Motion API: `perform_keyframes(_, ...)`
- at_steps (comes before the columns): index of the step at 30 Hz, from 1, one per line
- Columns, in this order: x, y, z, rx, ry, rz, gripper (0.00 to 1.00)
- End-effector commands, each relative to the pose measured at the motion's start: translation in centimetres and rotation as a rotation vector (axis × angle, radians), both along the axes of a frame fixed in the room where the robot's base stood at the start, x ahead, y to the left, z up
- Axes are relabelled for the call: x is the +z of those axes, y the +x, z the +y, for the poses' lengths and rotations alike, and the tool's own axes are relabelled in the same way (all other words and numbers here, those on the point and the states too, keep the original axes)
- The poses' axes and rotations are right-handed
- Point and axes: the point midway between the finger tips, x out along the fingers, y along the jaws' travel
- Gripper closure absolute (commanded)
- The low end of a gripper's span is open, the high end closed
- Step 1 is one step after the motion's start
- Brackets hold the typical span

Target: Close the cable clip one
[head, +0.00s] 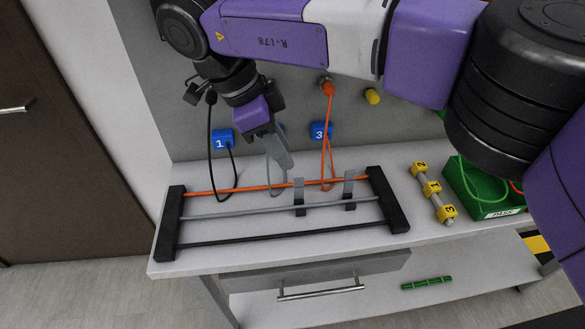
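A black-ended rack (169,225) on the bench carries an orange, a grey and a black cable or rod across it. Two grey upright clips stand on it, a left clip (298,190) and a right clip (349,185), each with a dark lower part. I see no number on either, so I cannot tell which is clip one, nor clearly whether they are open. My gripper (284,160) hangs above and behind the rack, left of the left clip and apparently apart from it. Its grey fingers overlap in view, so their opening is unclear.
Yellow numbered blocks (432,187) and a green bin (483,206) stand right of the rack. A drawer (315,274) is below.

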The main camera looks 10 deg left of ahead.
Motion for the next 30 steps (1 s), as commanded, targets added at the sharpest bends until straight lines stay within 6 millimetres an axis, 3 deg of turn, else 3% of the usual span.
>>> perform_keyframes(15,-6.3,0.6,-2.4,0.003,0.005,0.005,0.71)
perform_keyframes(27,-7.2,0.7,-2.7,0.004,0.006,0.005,0.71)
perform_keyframes(30,-7.2,0.7,-2.7,0.004,0.006,0.005,0.89)
